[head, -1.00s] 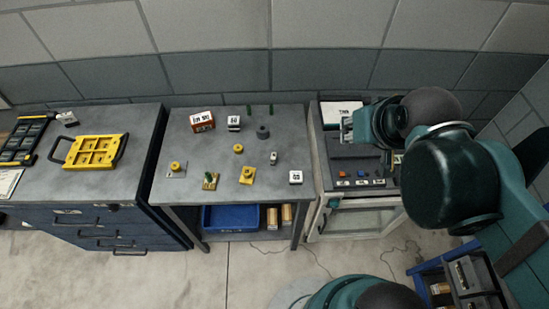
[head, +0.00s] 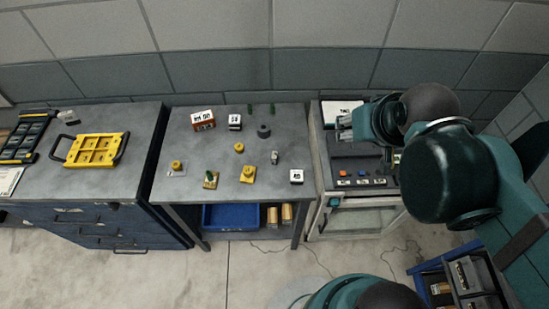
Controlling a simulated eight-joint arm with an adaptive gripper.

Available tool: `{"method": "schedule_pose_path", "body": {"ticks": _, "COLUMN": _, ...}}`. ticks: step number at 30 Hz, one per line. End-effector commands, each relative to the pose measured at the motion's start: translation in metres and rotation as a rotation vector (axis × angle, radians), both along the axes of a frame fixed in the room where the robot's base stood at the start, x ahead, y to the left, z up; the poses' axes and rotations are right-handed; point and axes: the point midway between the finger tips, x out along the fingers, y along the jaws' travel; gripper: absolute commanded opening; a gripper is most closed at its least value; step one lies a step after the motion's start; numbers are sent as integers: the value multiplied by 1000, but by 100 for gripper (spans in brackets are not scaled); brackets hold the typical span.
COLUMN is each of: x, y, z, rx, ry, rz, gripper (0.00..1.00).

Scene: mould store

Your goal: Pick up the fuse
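A small grey-white piece with a dark part (head: 274,157), which looks like the fuse, stands on the right half of the grey middle table (head: 215,150). It is too small to make out in detail. My gripper (head: 343,128) is to its right and apart from it, above the back left of the cabinet with coloured buttons. The fingers are small in the picture, and I cannot tell whether they are open or shut.
Near the piece are a dark ring-shaped part (head: 263,131), a yellow knob (head: 239,147), a yellow-based part (head: 248,174) and a white block (head: 296,176). A red-brown box (head: 203,120) stands further back. The button cabinet (head: 316,150) adjoins the table's right. A yellow tray (head: 97,149) lies on the left bench.

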Motion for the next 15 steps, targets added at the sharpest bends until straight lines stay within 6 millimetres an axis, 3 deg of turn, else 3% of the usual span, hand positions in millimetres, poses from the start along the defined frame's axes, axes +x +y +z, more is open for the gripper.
{"method": "schedule_pose_path", "body": {"ticks": 15, "x": 37, "y": 27, "z": -22, "rx": -95, "ry": 102, "rz": 205, "gripper": 39}}
